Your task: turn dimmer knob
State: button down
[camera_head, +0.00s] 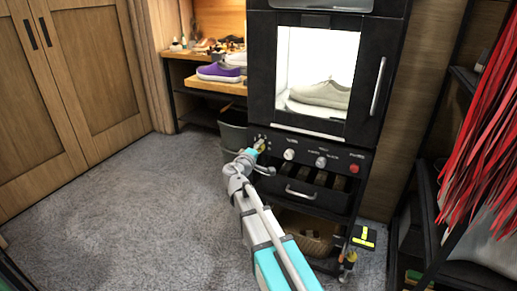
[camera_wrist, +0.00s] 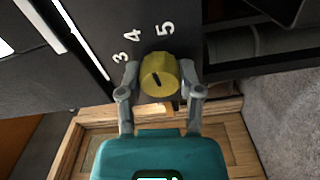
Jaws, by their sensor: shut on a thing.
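The dimmer knob is the yellow round knob (camera_wrist: 160,74) with a dark pointer mark, in the wrist view. It sits on a dark panel (camera_wrist: 135,20) beside white numbers 3, 4 and 5. My gripper (camera_wrist: 161,84) has a finger on each side of the knob and is shut on it. In the head view my gripper (camera_head: 250,153) reaches the left end of the control panel below the lit cabinet (camera_head: 317,60). The knob's small yellow part (camera_head: 260,143) shows just past my fingertips; the rest is hard to make out.
Two silver knobs and a red button (camera_head: 354,169) sit farther right on the panel. A drawer handle (camera_head: 300,192) is below. A grey bin (camera_head: 233,132) stands close at left. Red strips (camera_head: 487,140) hang at far right. The carpet (camera_head: 130,210) at left is clear.

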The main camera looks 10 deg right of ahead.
jog(key=shift+d+n, duration=0.15)
jog(key=shift+n, duration=1.45)
jog(key=shift+c, duration=1.3)
grip_release()
jog(key=v, duration=1.2)
